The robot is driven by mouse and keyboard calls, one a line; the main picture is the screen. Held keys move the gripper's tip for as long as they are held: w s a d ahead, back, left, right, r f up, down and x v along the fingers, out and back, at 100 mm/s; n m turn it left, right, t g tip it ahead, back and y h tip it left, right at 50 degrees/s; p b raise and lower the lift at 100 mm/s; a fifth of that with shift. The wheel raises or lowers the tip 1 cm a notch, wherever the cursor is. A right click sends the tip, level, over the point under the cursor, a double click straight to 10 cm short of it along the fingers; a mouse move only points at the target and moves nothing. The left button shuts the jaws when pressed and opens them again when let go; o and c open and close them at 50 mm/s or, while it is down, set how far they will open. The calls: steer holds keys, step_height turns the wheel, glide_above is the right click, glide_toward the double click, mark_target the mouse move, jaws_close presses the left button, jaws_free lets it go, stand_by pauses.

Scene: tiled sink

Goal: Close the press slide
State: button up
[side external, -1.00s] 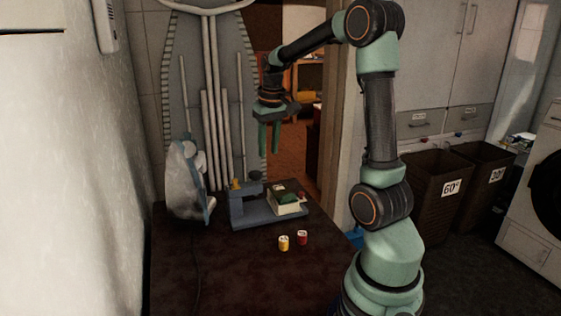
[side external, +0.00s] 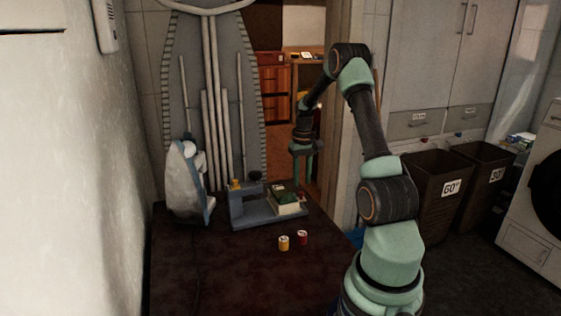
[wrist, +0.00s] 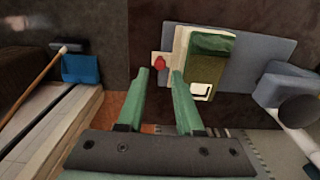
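The press is a blue-grey fixture (side external: 243,217) on the dark table, with a raised frame at its left end. Its slide (side external: 284,204), a cream block with a green top, sits at the right end of the base, apart from the raised frame. The slide also shows in the wrist view (wrist: 201,72), with a red knob (wrist: 160,62) on its outer side. My gripper (side external: 303,181) is open and empty, fingers pointing down, above the slide's right end. In the wrist view, the knob appears just beyond the gap between the fingertips (wrist: 160,74). Contact cannot be told.
A yellow can (side external: 284,243) and a red can (side external: 302,238) stand in front of the press. A pale bag-like object (side external: 186,185) stands left of it. Bins (side external: 437,195) stand on the floor at right.

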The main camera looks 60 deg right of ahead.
mark_target(301, 192)
steer(key=shift+f, duration=2.2)
jaws_close()
